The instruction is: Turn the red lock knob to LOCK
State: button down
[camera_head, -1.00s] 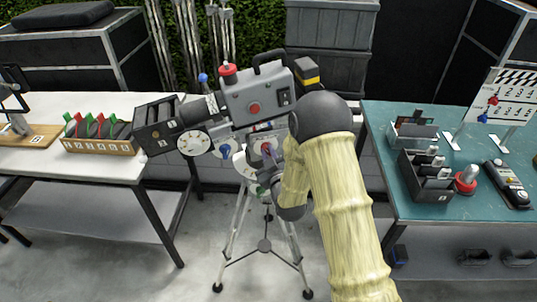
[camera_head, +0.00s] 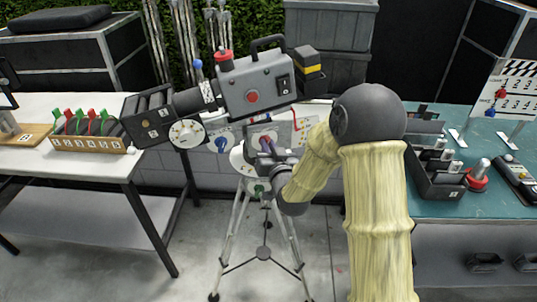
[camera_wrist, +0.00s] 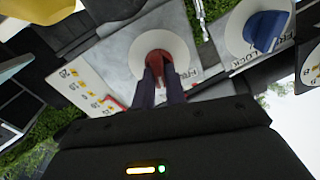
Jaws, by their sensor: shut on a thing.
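The red lock knob (camera_wrist: 159,58) sits on a pale round dial on a grey panel in the wrist view. My gripper (camera_wrist: 160,82) is shut on it, one finger on each side. In the head view the red knob (camera_head: 265,141) shows small on the panel under the film camera (camera_head: 253,90), and my gripper (camera_head: 270,155) reaches it from below right. A blue knob (camera_wrist: 265,32) sits on a neighbouring dial, with lettering including LOCK beside it. It also shows left of the red one in the head view (camera_head: 221,145). The fingers partly hide the red knob, so its exact setting is unclear.
The film camera stands on a tripod (camera_head: 265,230) between a white table (camera_head: 80,170) at left and a teal table (camera_head: 450,203) at right. My arm passes close to the teal table's left edge. Grey crates (camera_head: 330,45) stand behind.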

jog(key=shift+d+f+m+b, duration=0.1)
jog(key=shift+f+m+b, duration=0.1)
jog(key=shift+m+b, duration=1.15)
jog(key=shift+m, duration=0.45)
jog(key=c, duration=1.4)
grip_release()
jog(key=shift+c, duration=0.2)
jog(key=shift+r, duration=0.1)
jog(key=b+v, duration=0.3)
jog(key=v, duration=0.5)
jog(key=shift+s+d+b, duration=0.15)
jog(key=shift+s+b, duration=0.2)
